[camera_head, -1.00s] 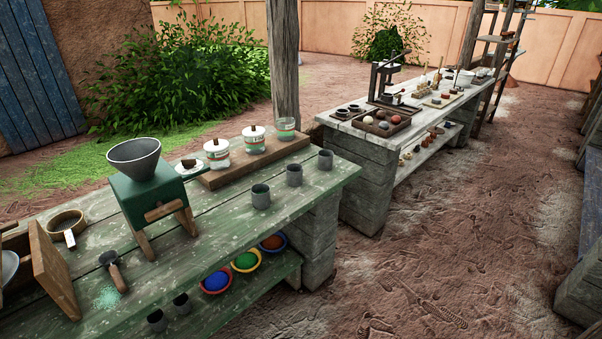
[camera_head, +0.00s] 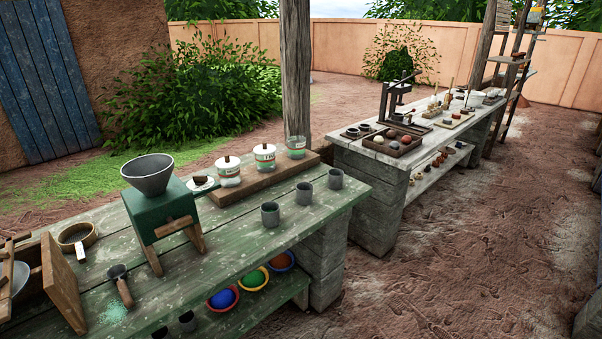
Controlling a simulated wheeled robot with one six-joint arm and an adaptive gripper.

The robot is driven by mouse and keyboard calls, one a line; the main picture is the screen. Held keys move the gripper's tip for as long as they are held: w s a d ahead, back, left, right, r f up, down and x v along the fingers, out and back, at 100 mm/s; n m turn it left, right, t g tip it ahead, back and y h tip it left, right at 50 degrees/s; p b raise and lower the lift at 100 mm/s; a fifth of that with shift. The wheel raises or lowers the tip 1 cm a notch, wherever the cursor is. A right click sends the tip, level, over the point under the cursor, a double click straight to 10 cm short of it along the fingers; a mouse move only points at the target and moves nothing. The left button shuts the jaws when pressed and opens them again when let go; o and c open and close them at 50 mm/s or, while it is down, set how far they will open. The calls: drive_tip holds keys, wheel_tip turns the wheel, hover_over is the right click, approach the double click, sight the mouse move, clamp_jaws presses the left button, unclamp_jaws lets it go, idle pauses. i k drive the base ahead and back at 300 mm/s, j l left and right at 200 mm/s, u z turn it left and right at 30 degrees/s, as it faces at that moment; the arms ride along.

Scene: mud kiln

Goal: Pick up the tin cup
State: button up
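Three grey metal cups stand upright in a row on the green worn table (camera_head: 240,250). The left cup (camera_head: 270,215), the middle cup (camera_head: 304,194) and the right cup (camera_head: 336,179) look alike, and I cannot tell which one is meant by the tin cup. Two more grey cups, one of them here (camera_head: 187,322), show partly on the lower shelf at the bottom edge. My gripper is not in view.
A green hopper with a metal funnel (camera_head: 147,173) stands left of the cups. Labelled jars (camera_head: 265,158) stand on a wooden board behind them. Bowls of coloured powder (camera_head: 223,298) sit on the lower shelf. A second bench (camera_head: 340,144) stands beyond. Dirt ground (camera_head: 450,260) at right is open.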

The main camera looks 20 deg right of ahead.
sight(270, 209)
drive_tip(key=i+l+z, duration=0.1)
drive_tip(key=i+z, duration=0.15)
drive_tip(key=i, duration=0.45)
drive_tip(key=i+z, duration=0.3)
drive_tip(key=i, duration=0.35)
